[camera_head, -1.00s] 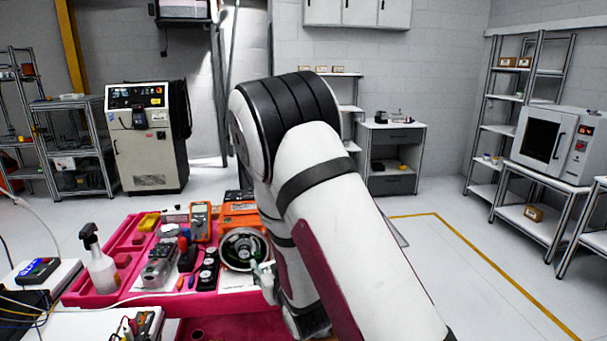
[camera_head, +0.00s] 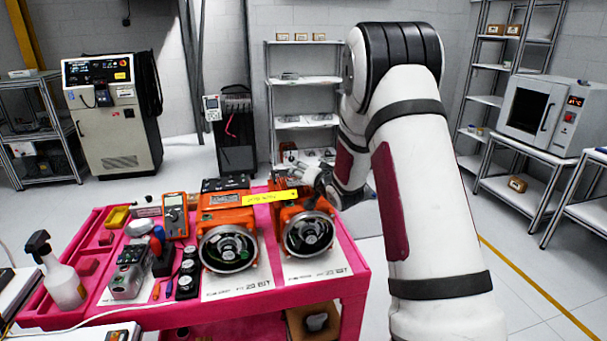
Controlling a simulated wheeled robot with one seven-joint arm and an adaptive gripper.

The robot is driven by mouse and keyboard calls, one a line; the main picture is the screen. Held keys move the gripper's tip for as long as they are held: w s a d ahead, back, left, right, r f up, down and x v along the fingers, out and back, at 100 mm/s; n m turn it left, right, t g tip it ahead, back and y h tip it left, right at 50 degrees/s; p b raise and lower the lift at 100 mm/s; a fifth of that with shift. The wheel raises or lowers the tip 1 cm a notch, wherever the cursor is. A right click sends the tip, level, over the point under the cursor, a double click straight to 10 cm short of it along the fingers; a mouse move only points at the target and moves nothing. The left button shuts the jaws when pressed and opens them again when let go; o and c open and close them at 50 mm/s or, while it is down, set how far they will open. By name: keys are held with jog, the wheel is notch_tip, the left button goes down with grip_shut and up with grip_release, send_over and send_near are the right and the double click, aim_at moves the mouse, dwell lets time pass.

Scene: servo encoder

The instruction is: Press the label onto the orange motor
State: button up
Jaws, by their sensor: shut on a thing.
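Two orange motors with round, dark open front faces stand side by side on the pink cart: the left motor (camera_head: 228,222) and the right motor (camera_head: 306,232). A yellow label (camera_head: 268,198) with small dark writing shows as a flat strip above them, spanning from the left motor's top to the right motor's top. My gripper (camera_head: 294,187) is at the label's right end, over the back of the right motor, and is shut on the label. The fingertips are small and partly hidden. I cannot tell whether the label touches either motor.
The pink cart (camera_head: 84,318) also carries an orange multimeter (camera_head: 175,215), a grey device (camera_head: 128,270), black round parts (camera_head: 187,275) and a yellow block (camera_head: 116,217). A spray bottle (camera_head: 60,275) stands at left. Open floor lies right of the cart.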

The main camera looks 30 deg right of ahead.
aim_at(321, 210)
jog(key=shift+s+d+f+b, duration=0.15)
jog(key=shift+d+f+b, duration=0.3)
jog(key=shift+f, duration=0.75)
jog(key=shift+s+d+f+b, duration=0.1)
jog(key=shift+d+f+b, duration=0.3)
jog(key=shift+f, duration=0.8)
jog(key=shift+s+d+f+b, duration=0.15)
jog(key=shift+d+f+b, duration=0.25)
jog(key=shift+f, duration=0.8)
jog(key=shift+s+d+f, duration=0.1)
jog(key=shift+s+f, duration=0.05)
jog(key=shift+f, duration=0.4)
jog(key=shift+s+d+f, duration=0.1)
jog(key=shift+f, duration=0.4)
jog(key=shift+c, duration=0.5)
jog(key=o, duration=1)
jog(key=shift+c, duration=0.2)
jog(key=shift+p+v, duration=1.4)
jog(key=shift+v, duration=1)
jog(key=shift+a+r, duration=0.1)
jog(key=shift+r, duration=0.05)
jog(key=shift+r, duration=0.1)
